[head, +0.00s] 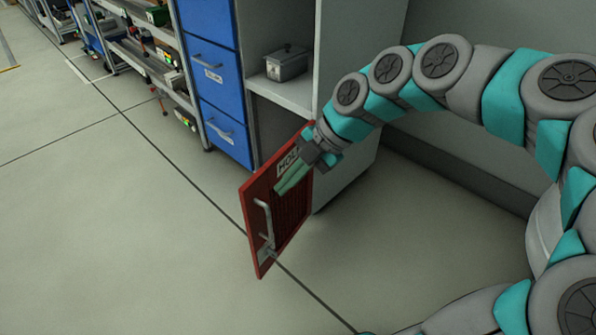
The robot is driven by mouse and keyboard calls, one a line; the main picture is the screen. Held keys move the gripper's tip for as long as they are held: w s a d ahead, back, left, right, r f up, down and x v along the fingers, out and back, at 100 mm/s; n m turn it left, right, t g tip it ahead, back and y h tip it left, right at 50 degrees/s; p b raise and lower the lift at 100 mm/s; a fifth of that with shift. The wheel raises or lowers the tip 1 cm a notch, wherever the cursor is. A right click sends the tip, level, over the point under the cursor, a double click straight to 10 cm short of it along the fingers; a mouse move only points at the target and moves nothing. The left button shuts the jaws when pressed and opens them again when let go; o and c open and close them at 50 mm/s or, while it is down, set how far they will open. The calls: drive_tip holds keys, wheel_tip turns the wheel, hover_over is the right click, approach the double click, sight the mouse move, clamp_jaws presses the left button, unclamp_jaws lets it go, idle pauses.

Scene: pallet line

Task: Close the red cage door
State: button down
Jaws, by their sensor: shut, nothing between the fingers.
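The red cage door (262,195) stands open in the head view, swung out from the lower part of a grey cabinet. It has a grey bar handle (264,222) near its free edge and a white label (287,162) near its top. My gripper (281,190) is shut and empty, with its green fingers in front of the door's face, below the label. I cannot tell whether the fingertips touch the door. My gripper and wrist hide part of the door's upper right side.
The grey cabinet (345,150) has an open shelf holding a small grey metal box (287,63). Blue drawers (213,75) stand to its left, with racks of parts beyond. The floor (120,230) to the left and in front is clear.

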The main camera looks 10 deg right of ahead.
sight(248, 200)
drive_tip(key=shift+w+a+f, duration=0.4)
drive_tip(key=shift+w+a, duration=0.1)
drive_tip(key=shift+a, duration=0.3)
drive_tip(key=shift+w+a+f, duration=0.45)
drive_tip(key=shift+a, duration=0.35)
drive_tip(key=shift+w+a+f, duration=0.4)
drive_tip(key=shift+w+a, duration=0.1)
drive_tip(key=shift+a, duration=0.3)
